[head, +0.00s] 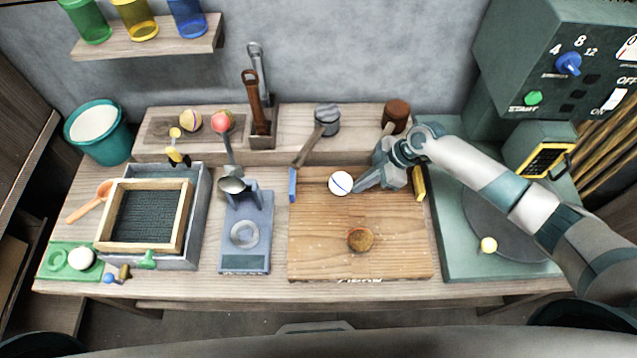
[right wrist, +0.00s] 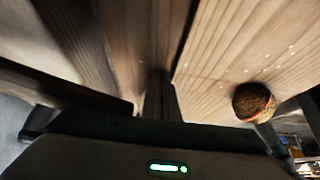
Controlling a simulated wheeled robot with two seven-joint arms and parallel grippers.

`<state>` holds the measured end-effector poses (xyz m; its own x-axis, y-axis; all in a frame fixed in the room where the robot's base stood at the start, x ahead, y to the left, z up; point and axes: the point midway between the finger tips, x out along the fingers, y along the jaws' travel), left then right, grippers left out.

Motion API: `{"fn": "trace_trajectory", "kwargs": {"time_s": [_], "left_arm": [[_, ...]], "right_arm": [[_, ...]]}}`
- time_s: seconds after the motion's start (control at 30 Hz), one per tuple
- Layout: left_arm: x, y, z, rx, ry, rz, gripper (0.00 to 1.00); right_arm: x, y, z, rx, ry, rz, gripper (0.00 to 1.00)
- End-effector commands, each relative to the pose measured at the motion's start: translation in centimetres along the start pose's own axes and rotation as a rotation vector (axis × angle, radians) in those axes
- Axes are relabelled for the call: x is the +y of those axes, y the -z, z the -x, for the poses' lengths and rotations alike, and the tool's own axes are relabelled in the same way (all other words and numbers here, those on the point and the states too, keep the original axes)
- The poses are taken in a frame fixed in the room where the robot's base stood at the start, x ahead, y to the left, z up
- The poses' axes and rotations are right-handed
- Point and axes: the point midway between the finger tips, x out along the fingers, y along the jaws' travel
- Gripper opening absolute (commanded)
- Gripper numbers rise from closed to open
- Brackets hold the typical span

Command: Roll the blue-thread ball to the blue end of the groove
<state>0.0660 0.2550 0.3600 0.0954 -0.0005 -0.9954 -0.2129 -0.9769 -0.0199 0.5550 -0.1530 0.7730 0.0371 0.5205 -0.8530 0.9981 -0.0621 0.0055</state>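The white ball with a dark blue thread line (head: 340,183) rests near the back edge of the wooden board (head: 310,250). A blue end piece (head: 292,185) stands at the board's back left, and a yellow end piece (head: 419,184) at its back right. The groove between them is hard to make out. The ball lies between the ends, apart from the blue one. My right gripper (head: 358,187) is just right of the ball, its fingertips together and low; I cannot tell if they touch it. In the right wrist view the closed fingers (right wrist: 160,95) show, but no white ball. My left gripper is out of view.
A brown round thing (head: 360,240) sits on the board's front half, also in the right wrist view (right wrist: 254,103). A blue-grey stand (head: 247,260) is left of the board. A raised shelf (head: 285,147) with tools runs behind. A green turntable unit (head: 465,262) is right.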

Motion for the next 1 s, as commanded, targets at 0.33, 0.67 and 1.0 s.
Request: {"fn": "trace_trajectory", "kwargs": {"time_s": [0.33,0.67,1.0], "left_arm": [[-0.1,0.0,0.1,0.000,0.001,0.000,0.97],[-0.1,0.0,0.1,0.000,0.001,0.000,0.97],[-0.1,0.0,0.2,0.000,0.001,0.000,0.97]], "right_arm": [[-0.8,3.4,-2.6,0.013,0.014,0.005,0.00],[-0.8,5.9,-4.2,0.013,0.014,0.004,0.00],[-0.8,6.5,-4.3,0.010,0.014,0.003,0.00]]}}
